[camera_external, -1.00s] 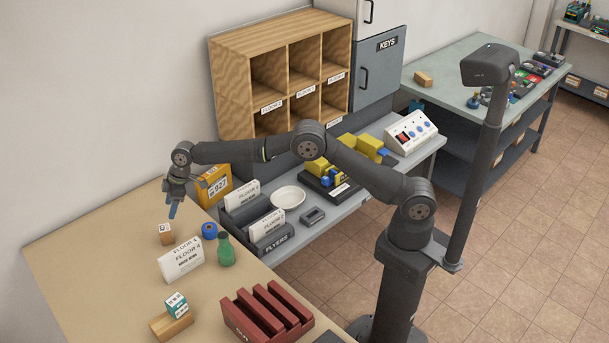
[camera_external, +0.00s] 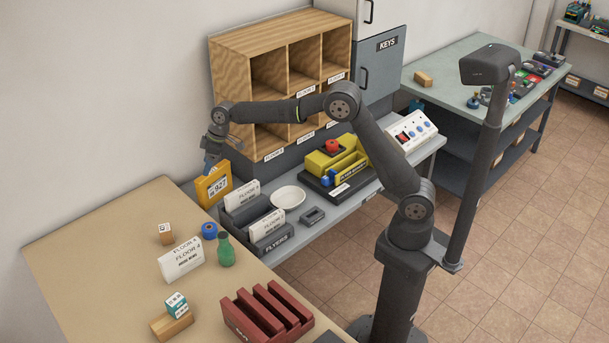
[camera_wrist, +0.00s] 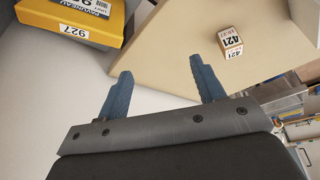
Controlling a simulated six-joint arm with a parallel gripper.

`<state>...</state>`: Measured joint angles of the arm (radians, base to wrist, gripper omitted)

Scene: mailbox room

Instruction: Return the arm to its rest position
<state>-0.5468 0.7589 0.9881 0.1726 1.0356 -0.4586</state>
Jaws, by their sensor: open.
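The yellow box also shows at the top left of the wrist view (camera_wrist: 75,18), apart from the fingers.
The tan table (camera_external: 110,240) holds a white FLOOR 4 box (camera_external: 181,260), a green bottle (camera_external: 226,250), a blue roll (camera_external: 209,230) and a red rack (camera_external: 240,322). The wooden pigeonhole shelf (camera_external: 231,85) stands close behind my arm. A white bowl (camera_external: 288,197) sits on the grey bench.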

